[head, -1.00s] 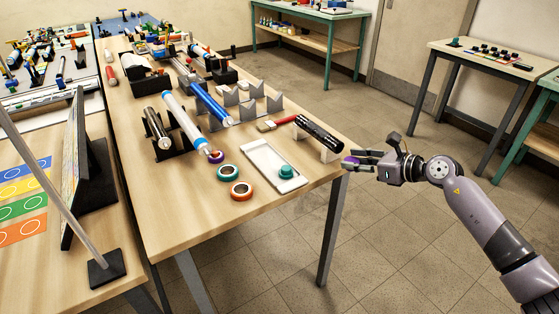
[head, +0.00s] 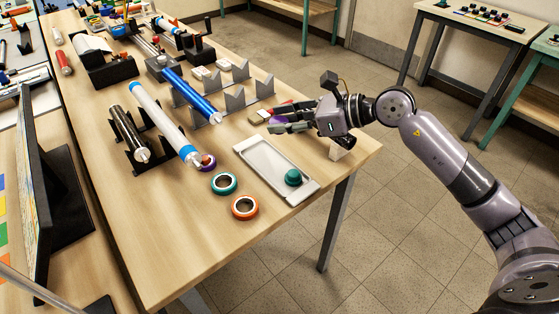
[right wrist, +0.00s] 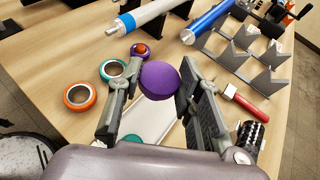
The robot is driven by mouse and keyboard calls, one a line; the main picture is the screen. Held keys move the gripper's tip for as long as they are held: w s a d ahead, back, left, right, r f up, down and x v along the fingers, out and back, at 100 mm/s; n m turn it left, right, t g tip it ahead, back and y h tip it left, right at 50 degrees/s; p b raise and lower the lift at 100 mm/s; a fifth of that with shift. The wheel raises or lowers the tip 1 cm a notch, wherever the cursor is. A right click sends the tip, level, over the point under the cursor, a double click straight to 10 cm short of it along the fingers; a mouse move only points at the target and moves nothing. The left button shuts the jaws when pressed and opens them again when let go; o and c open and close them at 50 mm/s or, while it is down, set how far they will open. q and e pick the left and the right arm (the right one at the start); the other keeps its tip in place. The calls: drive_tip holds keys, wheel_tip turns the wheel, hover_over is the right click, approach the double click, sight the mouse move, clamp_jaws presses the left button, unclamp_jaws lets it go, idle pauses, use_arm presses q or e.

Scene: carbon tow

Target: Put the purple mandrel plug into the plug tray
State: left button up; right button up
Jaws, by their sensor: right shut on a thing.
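The purple mandrel plug (right wrist: 159,80) is a rounded purple piece between the fingertips of my right gripper (right wrist: 155,85), which is shut on it. In the head view the right gripper (head: 280,122) is over the table's right part, just behind the plug tray; little of the purple plug (head: 277,120) shows between the fingers. The plug tray (head: 263,160) is a white shallow rectangular tray with a teal plug (head: 293,177) at its near end. In the right wrist view the tray (right wrist: 151,118) is below the plug, partly hidden by the fingers. My left gripper is not in view.
Left of the tray are a purple ring (head: 207,161), a teal ring (head: 224,183) and an orange ring (head: 245,207). White (head: 160,115) and blue (head: 190,93) tubes rest on stands. Grey V-blocks (head: 235,101) stand behind. A red-handled brush (right wrist: 244,103) lies near the gripper.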

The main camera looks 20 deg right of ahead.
hover_over(283, 173)
wheel_tip(283, 173, down, 8)
drive_tip(key=shift+f, duration=0.7)
wheel_tip(283, 173, down, 4)
drive_tip(key=shift+r, duration=0.1)
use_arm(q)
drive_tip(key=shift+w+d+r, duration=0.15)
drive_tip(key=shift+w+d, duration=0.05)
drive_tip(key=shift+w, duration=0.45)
use_arm(e)
drive_tip(key=shift+f, duration=0.2)
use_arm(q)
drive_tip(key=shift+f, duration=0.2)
use_arm(e)
drive_tip(key=o, duration=0.5)
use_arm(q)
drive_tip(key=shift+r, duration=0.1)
use_arm(e)
drive_tip(key=shift+r, duration=0.1)
